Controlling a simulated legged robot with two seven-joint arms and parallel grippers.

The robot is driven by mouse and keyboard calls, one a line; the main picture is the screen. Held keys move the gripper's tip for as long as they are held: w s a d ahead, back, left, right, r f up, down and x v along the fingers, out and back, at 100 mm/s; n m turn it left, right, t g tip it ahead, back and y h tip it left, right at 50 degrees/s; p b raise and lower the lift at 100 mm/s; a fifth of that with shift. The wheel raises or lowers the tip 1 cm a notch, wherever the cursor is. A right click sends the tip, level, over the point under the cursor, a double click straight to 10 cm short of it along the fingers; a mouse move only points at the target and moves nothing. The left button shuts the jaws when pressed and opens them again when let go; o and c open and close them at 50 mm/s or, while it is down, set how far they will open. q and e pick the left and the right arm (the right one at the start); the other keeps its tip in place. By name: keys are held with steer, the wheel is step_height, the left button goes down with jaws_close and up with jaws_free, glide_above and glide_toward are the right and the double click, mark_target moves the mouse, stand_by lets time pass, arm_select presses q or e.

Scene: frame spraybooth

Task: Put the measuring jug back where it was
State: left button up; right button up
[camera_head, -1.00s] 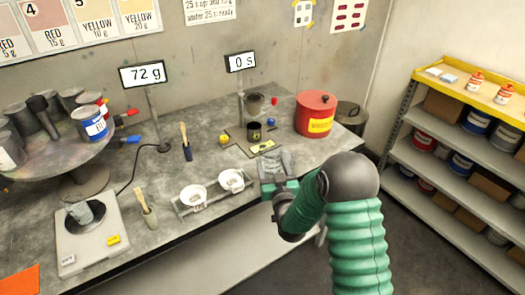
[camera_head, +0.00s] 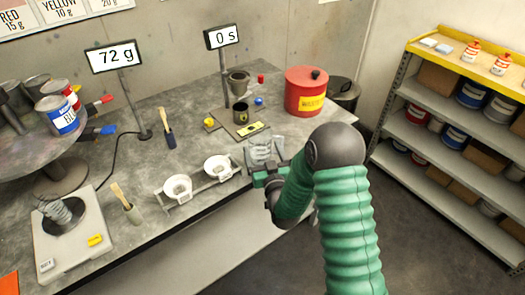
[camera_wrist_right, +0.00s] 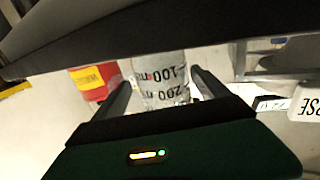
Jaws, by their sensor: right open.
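The measuring jug (camera_head: 260,150) is a clear vessel standing near the front edge of the grey bench, right of the two white cups. In the right wrist view the jug (camera_wrist_right: 162,78) shows dark 100 and 200 markings. My right gripper (camera_head: 268,174) is at the near side of the jug. In the right wrist view the gripper (camera_wrist_right: 160,92) is open, with one finger on each side of the jug. I cannot tell whether either finger touches it. My left gripper is not in view.
Two white cups sit in a rack (camera_head: 195,188) to the left. A scale (camera_head: 72,240) bears a clear coiled-looking vessel. A yellow-topped shelf (camera_head: 450,50) is at the right.

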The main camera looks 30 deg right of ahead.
steer(key=shift+s+a+f, duration=0.1)
steer(key=shift+s, duration=0.1)
steer(key=v, duration=0.6)
steer(key=shift+a+b, duration=0.15)
steer(key=shift+b, duration=0.2)
steer(key=p, duration=0.6)
glide_toward(263, 156)
steer(key=shift+s+r, duration=0.2)
steer(key=shift+r, duration=0.1)
